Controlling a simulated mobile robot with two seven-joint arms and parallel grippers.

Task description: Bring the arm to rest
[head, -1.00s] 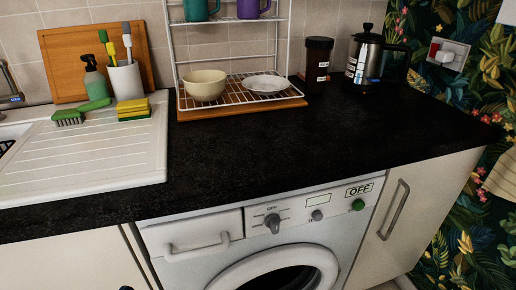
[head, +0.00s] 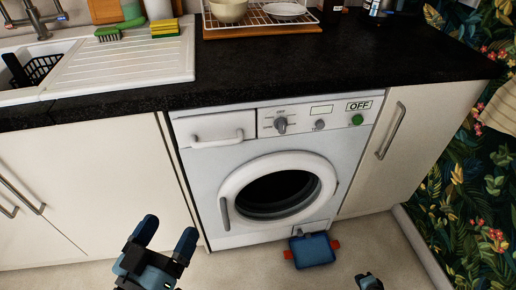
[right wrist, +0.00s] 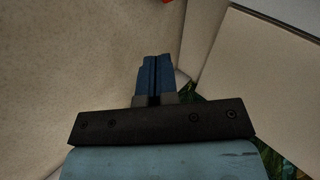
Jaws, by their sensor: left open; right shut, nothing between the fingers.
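My left gripper (head: 163,238) is in the lower left of the head view, above the floor in front of the pale cupboards. Its two blue fingers are apart and nothing is between them. My right gripper (head: 369,281) is at the bottom edge of the head view, right of centre, partly cut off. In the right wrist view its blue fingers (right wrist: 153,75) are pressed together and hold nothing, with floor and a pale panel beyond them.
A washing machine (head: 225,173) with a round door stands under the black worktop (head: 350,62). A blue object with red side parts (head: 313,250) is low in front of it, on the floor. Pale cupboards (head: 85,185) flank the machine. Open floor (head: 235,268) lies in front.

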